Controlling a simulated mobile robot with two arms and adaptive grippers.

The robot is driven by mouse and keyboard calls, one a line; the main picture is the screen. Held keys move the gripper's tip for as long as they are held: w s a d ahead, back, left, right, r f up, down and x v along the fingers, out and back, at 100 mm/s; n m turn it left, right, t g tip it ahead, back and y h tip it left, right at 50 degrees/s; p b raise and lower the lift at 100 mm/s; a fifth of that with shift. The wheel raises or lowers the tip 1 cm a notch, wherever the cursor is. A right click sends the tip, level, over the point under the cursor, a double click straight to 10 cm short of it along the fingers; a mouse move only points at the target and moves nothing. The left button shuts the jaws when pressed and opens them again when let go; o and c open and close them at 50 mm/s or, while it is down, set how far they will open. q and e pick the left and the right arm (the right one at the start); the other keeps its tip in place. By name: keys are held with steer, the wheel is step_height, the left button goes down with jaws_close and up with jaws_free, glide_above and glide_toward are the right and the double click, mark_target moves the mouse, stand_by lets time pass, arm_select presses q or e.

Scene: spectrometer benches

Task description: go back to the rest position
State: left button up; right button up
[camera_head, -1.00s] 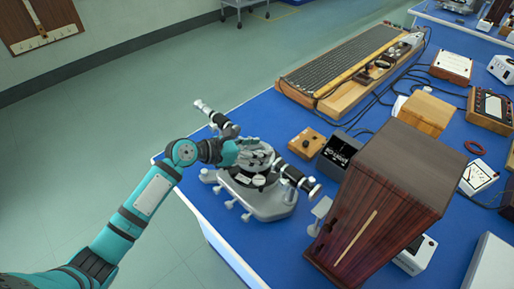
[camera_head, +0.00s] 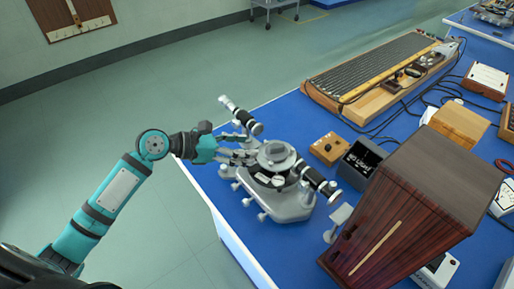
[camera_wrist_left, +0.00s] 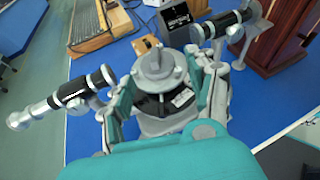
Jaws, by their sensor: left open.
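One black telescope tube (camera_head: 240,115) points up-left and another (camera_head: 320,183) points right. My right gripper is in neither view.
A dark wooden box (camera_head: 400,220) stands right of the spectrometer. A small wooden block (camera_head: 327,148) and a black box (camera_head: 362,160) sit behind it. A long ribbed instrument (camera_head: 375,70) lies at the back. The floor (camera_head: 150,90) left of the blue bench is clear.

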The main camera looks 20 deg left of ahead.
arm_select(q)
steer(key=shift+s+a+r, duration=0.2)
steer(key=shift+s+a, duration=0.05)
stand_by(0.3)
